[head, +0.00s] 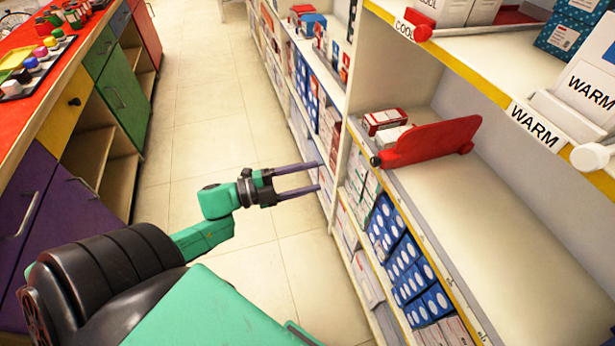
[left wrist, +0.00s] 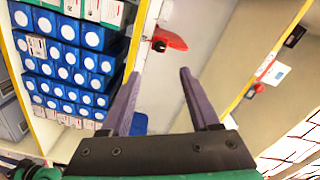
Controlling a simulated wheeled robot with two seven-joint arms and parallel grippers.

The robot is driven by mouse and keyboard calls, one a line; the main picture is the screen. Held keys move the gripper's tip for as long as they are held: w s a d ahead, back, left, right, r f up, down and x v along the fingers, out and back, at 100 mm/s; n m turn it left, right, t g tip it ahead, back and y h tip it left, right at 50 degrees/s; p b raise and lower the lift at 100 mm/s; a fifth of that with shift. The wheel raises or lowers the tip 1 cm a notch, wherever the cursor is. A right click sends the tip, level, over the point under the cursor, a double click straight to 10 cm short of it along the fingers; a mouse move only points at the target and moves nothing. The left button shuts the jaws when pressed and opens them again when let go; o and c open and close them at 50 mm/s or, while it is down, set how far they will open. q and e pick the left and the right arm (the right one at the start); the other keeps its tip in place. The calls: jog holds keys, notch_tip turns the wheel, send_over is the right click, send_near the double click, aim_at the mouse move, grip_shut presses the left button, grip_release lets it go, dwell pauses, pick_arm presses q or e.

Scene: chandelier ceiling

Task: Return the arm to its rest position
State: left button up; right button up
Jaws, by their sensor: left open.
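My left gripper (head: 318,177) is open and empty in the head view. Its two purple-grey fingers point right toward the shelving unit, over the floor aisle and in front of the shelf edge. In the left wrist view the two fingers (left wrist: 158,95) stand apart with nothing between them. My green and black left arm reaches in from the lower left. My right gripper is not in view.
Shelves on the right hold blue and white boxes (head: 400,262), a red divider (head: 432,142) and "WARM" labels (head: 536,127). A colourful counter (head: 75,90) with small jars stands on the left. The tiled aisle (head: 205,105) between them is clear.

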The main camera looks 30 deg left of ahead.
pick_arm(q)
jog(key=shift+f, duration=0.1)
jog(key=s+a+f+n+g+y+p, duration=0.15)
jog(key=a+f+n+y, duration=0.25)
jog(key=f, duration=0.5)
jog(key=s+a+f+n+y, duration=0.2)
jog(key=a+f+n+y, duration=0.15)
jog(key=f, duration=0.45)
jog(key=s+a+f+n+g+y, duration=0.1)
jog(key=s+a+f+n+y, duration=0.15)
jog(key=a+f+n, duration=0.45)
jog(key=s+d+f+n+g, duration=0.2)
jog(key=s+d+f+g, duration=0.3)
jog(key=s+f, duration=0.5)
jog(key=s+d+f+n+g+y+p, duration=0.1)
jog(key=s+d+f+n+g, duration=0.1)
jog(key=s+d+f+g, duration=0.3)
jog(key=s+d+f, duration=0.3)
jog(key=s+f, duration=0.3)
jog(key=s, duration=0.3)
jog(key=shift+s+y, duration=0.3)
